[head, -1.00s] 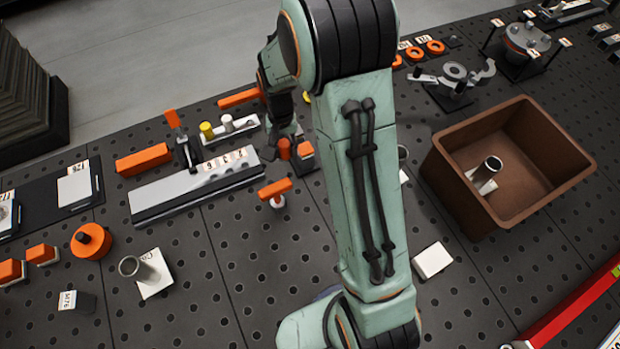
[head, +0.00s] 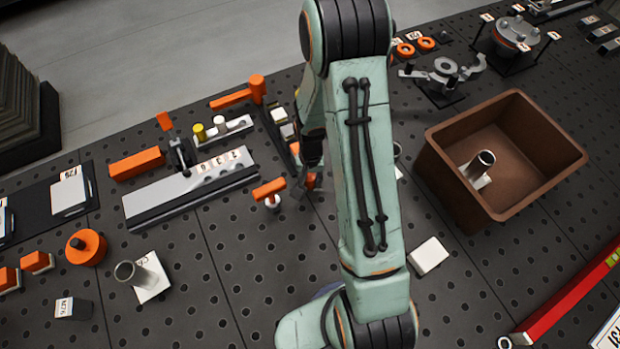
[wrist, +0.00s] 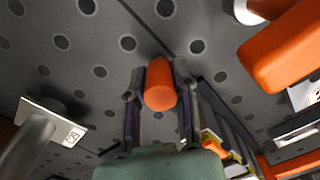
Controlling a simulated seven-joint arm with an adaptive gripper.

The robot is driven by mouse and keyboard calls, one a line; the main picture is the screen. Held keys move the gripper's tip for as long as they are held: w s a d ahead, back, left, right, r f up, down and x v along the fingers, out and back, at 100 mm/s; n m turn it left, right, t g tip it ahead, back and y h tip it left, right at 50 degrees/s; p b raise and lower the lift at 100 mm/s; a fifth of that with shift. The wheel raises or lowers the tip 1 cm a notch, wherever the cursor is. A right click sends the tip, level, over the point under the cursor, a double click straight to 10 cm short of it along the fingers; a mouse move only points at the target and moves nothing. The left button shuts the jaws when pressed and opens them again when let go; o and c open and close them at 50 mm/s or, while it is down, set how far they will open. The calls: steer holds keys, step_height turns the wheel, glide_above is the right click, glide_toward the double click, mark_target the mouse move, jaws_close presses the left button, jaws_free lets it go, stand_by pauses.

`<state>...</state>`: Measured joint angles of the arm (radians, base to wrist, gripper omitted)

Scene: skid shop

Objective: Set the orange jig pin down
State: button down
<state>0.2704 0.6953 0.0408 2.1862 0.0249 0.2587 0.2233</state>
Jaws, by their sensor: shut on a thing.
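The orange jig pin (wrist: 160,84) is between the two fingers of my gripper (wrist: 160,82) in the wrist view. My gripper is shut on it, with its rounded orange end showing and the dark perforated bench top (wrist: 100,45) behind it. In the head view my gripper (head: 311,178) is partly hidden by my arm, just right of an orange T-handle (head: 269,189). Only a bit of orange shows at the fingers there. I cannot tell whether the pin touches the bench.
The T-handle stands close by, also at the upper right of the wrist view (wrist: 285,45). A long grey rail (head: 190,188) lies to the left. A brown bin (head: 450,185) with a metal tube in it stands right. Bare bench lies in front of the T-handle (head: 250,260).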

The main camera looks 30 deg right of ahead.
mark_target(310, 177)
steer(key=shift+f, duration=0.1)
steer(key=c, duration=0.9)
jaws_free()
steer(key=shift+o, duration=0.2)
step_height(310, 177, up, 12)
steer(key=shift+f, duration=0.1)
steer(key=s+a+r+n, duration=0.3)
steer(key=s+a+r, duration=0.1)
steer(key=s, duration=0.4)
steer(key=s+a+r+n, duration=0.3)
steer(key=s+a+r, duration=0.1)
steer(key=s+r, duration=0.3)
steer(key=shift+s+a+n+y, duration=0.3)
steer(key=shift+s+a+y, duration=0.1)
steer(key=shift+s, duration=0.75)
